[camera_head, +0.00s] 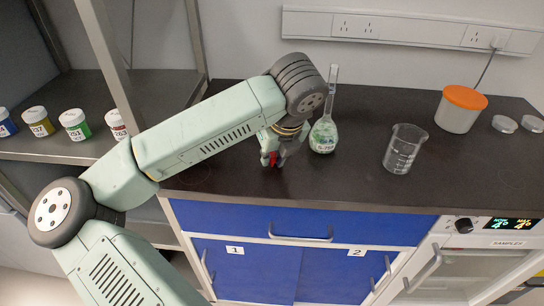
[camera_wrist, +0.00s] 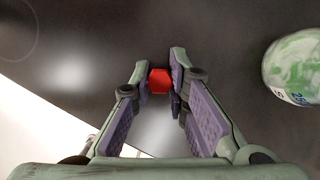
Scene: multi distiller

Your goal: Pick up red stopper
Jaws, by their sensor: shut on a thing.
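The red stopper (camera_wrist: 160,81) is a small red piece between my fingertips in the wrist view. In the head view the red stopper (camera_head: 273,158) shows low at the tip of my gripper (camera_head: 272,160), close to the dark counter. My gripper (camera_wrist: 161,82) is shut on it, with one finger on each side. I cannot tell whether the stopper touches the counter. Part of it is hidden by the fingers.
A long-necked flask (camera_head: 323,136) with green-white contents stands just right of my gripper. A glass beaker (camera_head: 403,150), an orange-lidded tub (camera_head: 458,112) and small dishes (camera_head: 505,124) stand further right. A shelf with several lidded jars (camera_head: 74,124) is at left.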

